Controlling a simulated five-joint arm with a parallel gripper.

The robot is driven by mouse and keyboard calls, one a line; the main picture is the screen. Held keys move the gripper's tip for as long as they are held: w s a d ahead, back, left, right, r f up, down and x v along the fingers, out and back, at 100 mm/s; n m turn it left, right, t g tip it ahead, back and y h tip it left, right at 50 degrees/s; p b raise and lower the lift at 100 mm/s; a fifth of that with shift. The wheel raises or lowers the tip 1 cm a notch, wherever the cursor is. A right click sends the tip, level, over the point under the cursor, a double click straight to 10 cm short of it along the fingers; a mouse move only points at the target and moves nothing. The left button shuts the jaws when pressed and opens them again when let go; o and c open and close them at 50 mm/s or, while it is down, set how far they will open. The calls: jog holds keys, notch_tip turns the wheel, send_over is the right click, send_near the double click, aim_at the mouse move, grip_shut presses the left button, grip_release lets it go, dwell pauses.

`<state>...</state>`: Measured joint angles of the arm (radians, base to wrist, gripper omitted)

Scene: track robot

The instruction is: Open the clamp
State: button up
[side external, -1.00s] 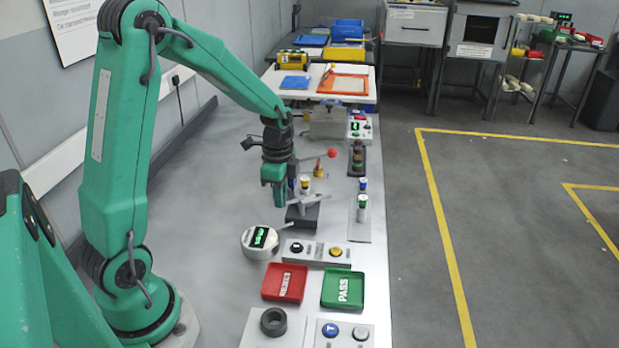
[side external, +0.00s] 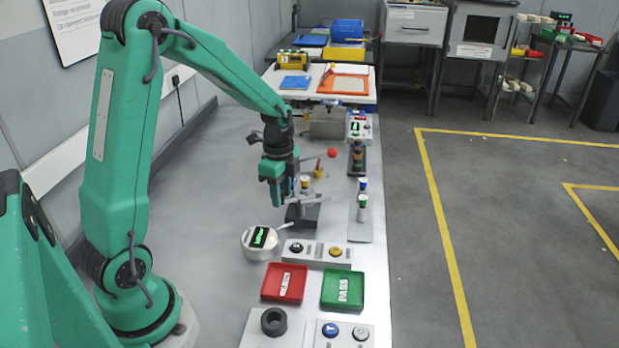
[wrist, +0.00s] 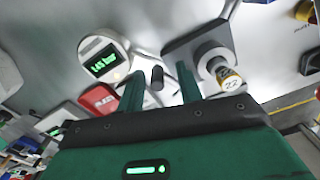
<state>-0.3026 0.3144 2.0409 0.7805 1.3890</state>
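The clamp is a dark block (side external: 303,214) with a light jaw part, standing near the middle of the bench. It holds an upright cylinder with a yellow band (side external: 305,182), which is marked 22 in the wrist view (wrist: 228,77). The clamp's dark block also shows at the upper right of the wrist view (wrist: 190,42). My gripper (side external: 277,203) is just left of the clamp, pointing down. In the wrist view its two fingers (wrist: 158,88) are apart, with a small dark knob (wrist: 157,74) visible between them. I cannot tell whether either finger touches it.
A round white gauge with a green display (side external: 260,239) stands close at the lower left of the clamp. A button box (side external: 316,253), a red tray (side external: 285,283) and a green tray (side external: 343,289) lie nearer. A cylinder stand (side external: 362,228) is to the right. The bench's left side is clear.

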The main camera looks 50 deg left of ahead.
jog(key=shift+r, duration=3.9)
jog(key=shift+s+d+r, duration=0.3)
jog(key=shift+d+r, duration=0.05)
jog(key=shift+r, duration=0.05)
jog(key=s+d+r+n+t, duration=0.2)
jog(key=s+d+r+n, duration=0.2)
jog(key=s+d+n, duration=0.1)
jog(key=s+d+r+n+t, duration=0.3)
jog(key=s+d+n, duration=0.3)
jog(key=s, duration=0.3)
jog(key=shift+s+r+n+t, duration=0.35)
jog(key=shift+r+n, duration=0.1)
jog(key=shift+n, duration=0.25)
